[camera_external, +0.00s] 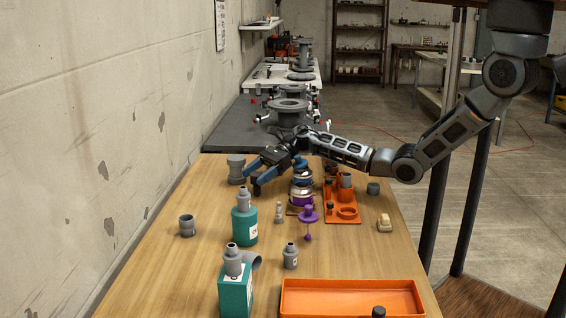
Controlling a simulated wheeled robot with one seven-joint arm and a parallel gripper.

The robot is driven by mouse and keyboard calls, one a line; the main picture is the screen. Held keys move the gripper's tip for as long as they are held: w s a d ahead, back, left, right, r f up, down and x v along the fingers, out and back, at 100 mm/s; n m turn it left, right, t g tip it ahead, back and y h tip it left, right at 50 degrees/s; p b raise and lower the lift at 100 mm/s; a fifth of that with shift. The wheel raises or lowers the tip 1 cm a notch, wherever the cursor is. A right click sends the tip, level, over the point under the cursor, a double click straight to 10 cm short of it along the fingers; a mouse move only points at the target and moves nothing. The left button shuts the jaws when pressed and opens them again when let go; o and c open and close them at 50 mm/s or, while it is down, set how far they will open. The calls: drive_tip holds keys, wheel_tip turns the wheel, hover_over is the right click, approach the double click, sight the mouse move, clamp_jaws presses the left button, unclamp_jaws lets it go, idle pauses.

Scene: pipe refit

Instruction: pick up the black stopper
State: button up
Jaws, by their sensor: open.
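A small black stopper-like piece (378,311) shows at the bottom edge, by the front rim of the large orange tray; the frame cuts it off. Another small dark piece (329,208) is on the orange rack right of centre. I cannot tell for sure which one is the black stopper. My gripper (249,184) is open over the back left of the table, with its blue fingers pointing left and down. It is near a grey pipe fitting (236,169) and far from the front black piece. Nothing shows between its fingers.
Teal bottles (244,226) and (235,290) stand at left and front. A purple piece (308,214) and a stack of rings (302,190) stand mid-table. The orange tray (350,284) fills the front right. A beige block (384,223) lies at right.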

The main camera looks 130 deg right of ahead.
drive_tip(key=shift+w+f, duration=0.25)
drive_tip(key=shift+w, duration=0.25)
drive_tip(key=shift+c, duration=0.4)
drive_tip(key=c, duration=1)
drive_tip(key=shift+r, duration=0.15)
